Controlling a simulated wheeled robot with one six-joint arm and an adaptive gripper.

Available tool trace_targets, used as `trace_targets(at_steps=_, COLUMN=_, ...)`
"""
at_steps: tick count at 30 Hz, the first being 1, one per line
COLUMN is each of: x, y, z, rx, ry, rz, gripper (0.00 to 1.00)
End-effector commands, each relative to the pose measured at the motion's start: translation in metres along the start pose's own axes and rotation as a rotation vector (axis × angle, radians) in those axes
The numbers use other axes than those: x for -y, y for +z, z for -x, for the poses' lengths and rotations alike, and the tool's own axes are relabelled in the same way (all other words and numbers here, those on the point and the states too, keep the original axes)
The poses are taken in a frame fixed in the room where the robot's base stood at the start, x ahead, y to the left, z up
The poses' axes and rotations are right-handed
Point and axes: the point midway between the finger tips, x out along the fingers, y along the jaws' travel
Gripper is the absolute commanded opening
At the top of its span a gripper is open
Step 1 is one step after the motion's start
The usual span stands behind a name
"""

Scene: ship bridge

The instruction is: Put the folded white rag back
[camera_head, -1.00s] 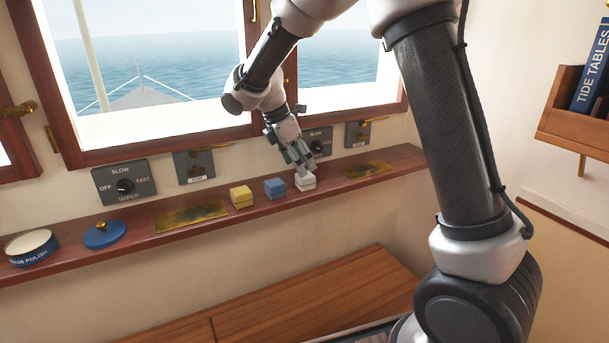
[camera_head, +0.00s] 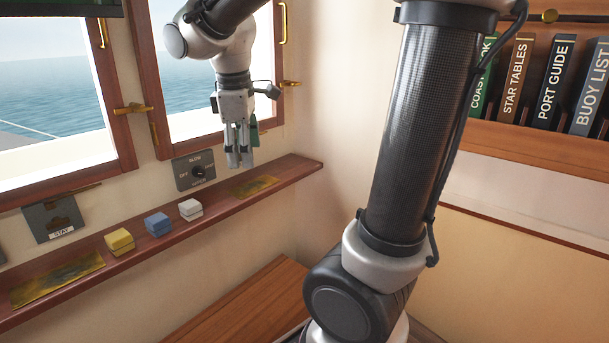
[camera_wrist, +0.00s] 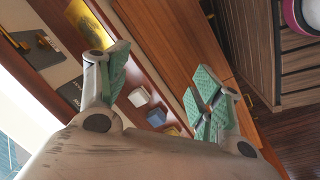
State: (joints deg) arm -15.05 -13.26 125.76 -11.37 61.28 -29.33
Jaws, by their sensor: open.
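The folded white rag (camera_head: 190,209) sits on the wooden shelf (camera_head: 222,206) under the windows, at the right end of a row with a blue folded rag (camera_head: 158,224) and a yellow folded rag (camera_head: 119,241). My gripper (camera_head: 239,163) is open and empty, above the shelf and to the right of the white rag, apart from it. In the wrist view my gripper (camera_wrist: 160,85) shows its green-padded fingers spread, with the white rag (camera_wrist: 139,97) and the blue rag (camera_wrist: 156,117) seen beyond, between the fingers.
Brass plates lie on the shelf at its right end (camera_head: 255,186) and left part (camera_head: 57,279). A wiper switch (camera_head: 195,171) and a STAY plate (camera_head: 53,218) are on the wall. A bookshelf (camera_head: 545,146) is at right. A wooden top (camera_head: 245,308) lies below.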

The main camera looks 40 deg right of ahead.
Motion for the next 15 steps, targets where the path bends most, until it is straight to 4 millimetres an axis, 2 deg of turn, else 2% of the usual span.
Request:
trace_targets(at_steps=1, x=0.010, y=0.031, z=0.006, rx=-0.044, ry=0.003, rz=-0.141, gripper=0.66)
trace_targets(at_steps=3, x=0.027, y=0.066, z=0.007, rx=-0.100, ry=-0.003, rz=-0.337, gripper=0.66)
trace_targets(at_steps=6, x=0.052, y=0.102, z=0.004, rx=-0.170, ry=-0.014, rz=-0.575, gripper=0.66)
trace_targets(at_steps=10, x=0.075, y=0.129, z=-0.003, rx=-0.232, ry=-0.026, rz=-0.783, gripper=0.66)
trace_targets(at_steps=15, x=0.086, y=0.139, z=-0.008, rx=-0.264, ry=-0.035, rz=-0.886, gripper=0.66)
